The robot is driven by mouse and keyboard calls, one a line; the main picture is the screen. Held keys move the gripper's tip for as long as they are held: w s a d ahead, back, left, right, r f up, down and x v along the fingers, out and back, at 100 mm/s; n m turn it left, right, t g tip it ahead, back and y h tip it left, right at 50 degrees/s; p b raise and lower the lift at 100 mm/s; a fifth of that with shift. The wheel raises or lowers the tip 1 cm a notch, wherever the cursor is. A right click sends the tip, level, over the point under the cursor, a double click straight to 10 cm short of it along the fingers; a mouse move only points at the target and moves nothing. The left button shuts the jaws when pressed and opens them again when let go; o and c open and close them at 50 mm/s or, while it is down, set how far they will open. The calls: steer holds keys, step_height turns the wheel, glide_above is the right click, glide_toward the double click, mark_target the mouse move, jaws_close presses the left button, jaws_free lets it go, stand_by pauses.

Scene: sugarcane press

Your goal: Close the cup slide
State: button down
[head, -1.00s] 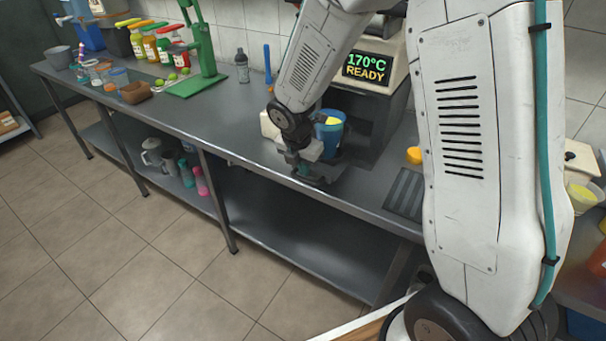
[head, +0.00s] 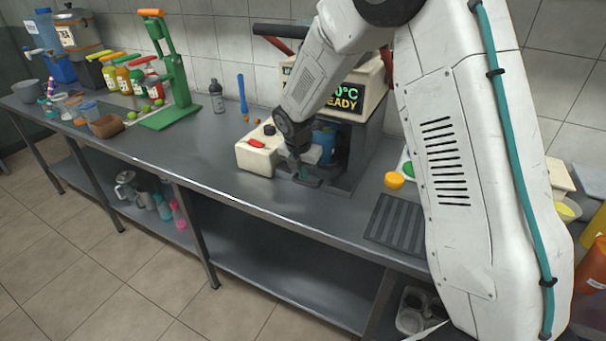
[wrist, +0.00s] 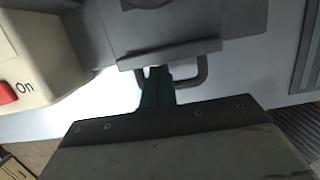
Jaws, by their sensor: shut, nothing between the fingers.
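The cup slide (wrist: 170,54) shows in the wrist view as a grey plate with a raised front lip and a U-shaped handle (wrist: 203,72). My gripper (wrist: 157,76) is shut and empty, its dark green fingers up against the front lip within the handle's outline; exact contact is unclear. In the head view my gripper (head: 304,174) is low at the front of the sealing machine (head: 365,122). A blue cup (head: 323,141) stands in the machine's opening, partly hidden by my arm. The slide is mostly hidden there.
A cream box (head: 258,152) with a red switch stands just left of the gripper; the switch (wrist: 7,93) is marked "On".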

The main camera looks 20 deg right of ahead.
steer(key=v, duration=0.8)
steer(key=shift+r, duration=0.3)
steer(key=c, duration=2.1)
jaws_free()
steer(key=shift+a+r, duration=0.1)
steer(key=shift+r, duration=0.25)
steer(key=o, duration=0.6)
steer(key=shift+s+r, duration=0.1)
steer(key=shift+s, duration=0.15)
steer(key=m, duration=0.3)
steer(key=shift+s+f, duration=0.25)
steer(key=shift+d+f+m+g+y, duration=0.1)
steer(key=shift+d+f+m, duration=0.1)
steer(key=shift+f+m, duration=1.8)
steer(key=shift+d+f+m+g+y, duration=0.15)
steer(key=shift+f+m, duration=0.85)
steer(key=shift+m, duration=1.95)
steer(key=shift+d+f+m+g+y, duration=0.1)
steer(key=shift+d+f+m, duration=0.1)
steer(key=shift+f+m, duration=1.8)
steer(key=shift+r+m, duration=0.45)
steer(key=shift+r, duration=0.05)
